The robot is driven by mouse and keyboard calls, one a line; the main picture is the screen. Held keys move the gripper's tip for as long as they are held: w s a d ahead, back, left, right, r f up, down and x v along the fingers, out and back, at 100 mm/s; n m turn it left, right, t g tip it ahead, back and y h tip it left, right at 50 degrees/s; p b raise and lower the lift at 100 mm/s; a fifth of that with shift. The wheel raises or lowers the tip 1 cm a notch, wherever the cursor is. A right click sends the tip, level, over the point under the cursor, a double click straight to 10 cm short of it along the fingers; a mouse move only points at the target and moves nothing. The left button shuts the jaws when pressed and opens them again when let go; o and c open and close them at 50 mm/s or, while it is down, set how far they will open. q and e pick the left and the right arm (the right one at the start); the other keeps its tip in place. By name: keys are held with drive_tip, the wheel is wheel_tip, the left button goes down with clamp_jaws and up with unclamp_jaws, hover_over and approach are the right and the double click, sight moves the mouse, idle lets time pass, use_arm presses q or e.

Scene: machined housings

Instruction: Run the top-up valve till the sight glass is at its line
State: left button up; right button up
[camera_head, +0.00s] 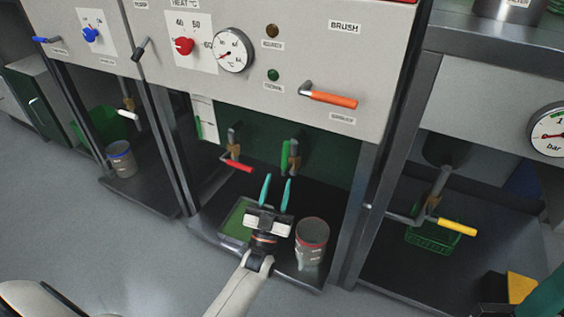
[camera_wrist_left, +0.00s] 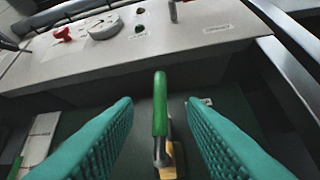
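My left gripper (camera_head: 276,180) is open, its two teal fingers pointing up toward a valve with a green lever (camera_head: 285,156). In the left wrist view, the green lever (camera_wrist_left: 160,105) stands upright in the gap between the open fingers (camera_wrist_left: 158,125); I cannot tell whether they touch it. A valve with a red lever (camera_head: 237,166) hangs to its left. A narrow white panel with a green strip (camera_head: 204,122) sits at the bay's left and may be the sight glass; its level and line are too small to read. No label readable here marks the top-up valve.
A red-rimmed can (camera_head: 312,236) stands right of my left gripper, and a green tray (camera_head: 238,217) lies to its left. An orange lever (camera_head: 331,98) sticks out of the panel above. A yellow-handled valve (camera_head: 455,227) is in the right bay.

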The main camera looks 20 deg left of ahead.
use_arm(q)
drive_tip(key=shift+v, duration=1.5)
idle(6.5)
